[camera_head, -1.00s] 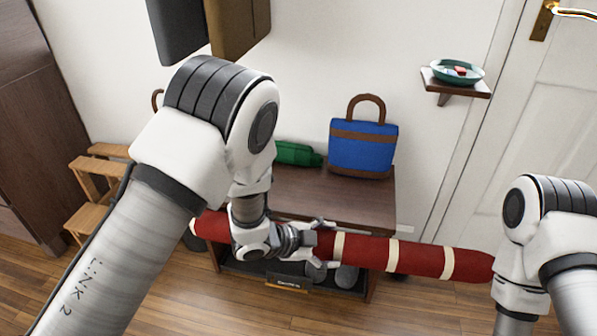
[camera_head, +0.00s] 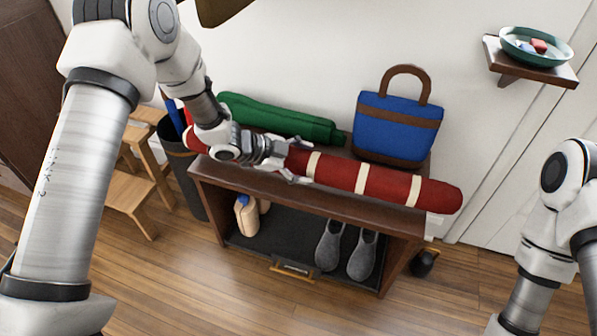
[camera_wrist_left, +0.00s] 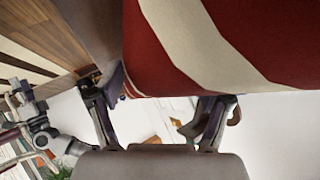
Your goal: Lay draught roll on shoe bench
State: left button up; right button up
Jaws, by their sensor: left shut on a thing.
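The draught roll (camera_head: 384,184), dark red with cream bands, is in my left gripper (camera_head: 300,163), which is shut on it left of its middle. The roll also fills the top of the left wrist view (camera_wrist_left: 225,45). In the head view it runs along the top of the dark wood shoe bench (camera_head: 310,202), its right end past the bench's right edge. I cannot tell whether it touches the bench top. My right arm stands at the right of the head view, its gripper out of frame; a small arm part at the left of the wrist view is unclear.
A green rolled item (camera_head: 280,118) and a blue bag (camera_head: 396,127) sit at the back of the bench. A dark bin (camera_head: 182,168) and step stool (camera_head: 130,200) stand left; a wall shelf (camera_head: 530,62) holds a bowl.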

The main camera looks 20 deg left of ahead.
pick_arm(q)
jog(key=shift+w+a, duration=0.25)
jog(key=shift+a, duration=0.4)
jog(key=shift+a+f, duration=0.2)
jog(key=shift+f, duration=0.1)
notch_tip(320, 180, down, 3)
jog(key=shift+f+b, duration=0.1)
jog(key=shift+b, duration=1)
jog(key=o, duration=1.7)
